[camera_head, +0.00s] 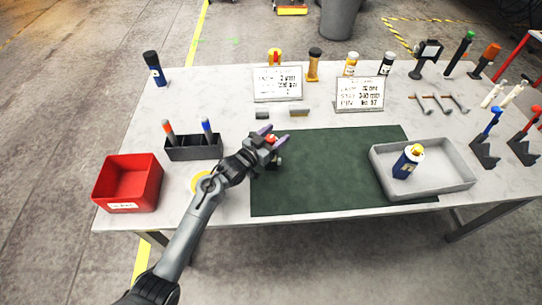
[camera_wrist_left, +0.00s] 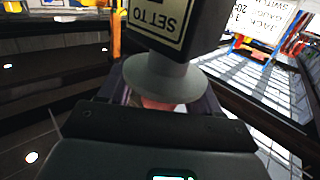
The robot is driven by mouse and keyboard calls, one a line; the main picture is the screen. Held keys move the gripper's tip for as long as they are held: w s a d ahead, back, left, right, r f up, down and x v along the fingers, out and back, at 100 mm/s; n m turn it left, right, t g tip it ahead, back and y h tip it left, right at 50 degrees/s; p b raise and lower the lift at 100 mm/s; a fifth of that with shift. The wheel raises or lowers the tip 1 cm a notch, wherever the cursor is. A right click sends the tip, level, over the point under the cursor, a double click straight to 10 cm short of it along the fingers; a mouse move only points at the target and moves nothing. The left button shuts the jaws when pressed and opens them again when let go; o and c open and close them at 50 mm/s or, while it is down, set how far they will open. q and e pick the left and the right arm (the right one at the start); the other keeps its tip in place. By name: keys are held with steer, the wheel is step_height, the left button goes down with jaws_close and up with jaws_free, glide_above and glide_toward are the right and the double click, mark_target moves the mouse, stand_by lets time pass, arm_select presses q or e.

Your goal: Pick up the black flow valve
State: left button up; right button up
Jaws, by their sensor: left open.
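My left gripper (camera_head: 274,141) is over the left edge of the green mat (camera_head: 330,185), its fingers apart. A small red part shows between the fingers, and a dark body shows just under them, mostly hidden by the gripper. In the left wrist view a black flow valve (camera_wrist_left: 172,22) with a "SET TO" label is very close. Its grey stem and round grey flange (camera_wrist_left: 160,82) reach down between the fingers, with a reddish part below. I cannot tell whether the fingers touch it. My right gripper is not in view.
A red bin (camera_head: 128,185) and a black holder (camera_head: 192,149) with two tools stand left. A grey tray (camera_head: 440,180) with a blue bottle (camera_head: 407,162) is right. Two sign cards (camera_head: 278,84) (camera_head: 360,94) and several bottles stand behind. A black labelled device (camera_head: 427,55) stands back right.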

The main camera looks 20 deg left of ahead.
arm_select(q)
steer(key=shift+c, duration=0.3)
jaws_close()
stand_by(1.1)
steer(key=shift+r, duration=0.1)
